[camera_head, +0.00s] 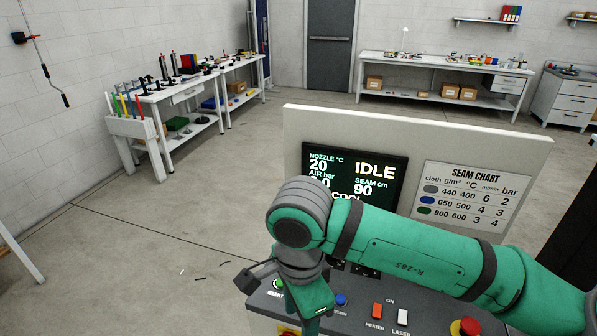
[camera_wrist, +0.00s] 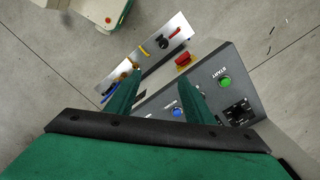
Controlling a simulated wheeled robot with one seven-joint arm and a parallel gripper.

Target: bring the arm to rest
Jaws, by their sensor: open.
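My arm reaches in from the lower right in the head view and bends over the welder's control panel (camera_head: 360,312). My gripper (camera_wrist: 159,76) shows in the wrist view as two green fingers set apart, with nothing between them. It hangs over the panel; whether it touches anything I cannot tell. In the head view its fingertips are not clear. The green START button (camera_wrist: 225,82) and blue button (camera_wrist: 177,112) lie near the right finger in the wrist view. The display (camera_head: 372,175) reads IDLE, nozzle 20, seam 90; my arm covers its lower part.
A seam chart (camera_head: 472,196) is on the upright board (camera_head: 420,130) behind my arm. Heater switch (camera_head: 377,311), laser switch (camera_head: 402,317) and a red knob (camera_head: 466,326) sit below the arm. Workbenches (camera_head: 445,66) line the walls. The floor at left is mostly clear.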

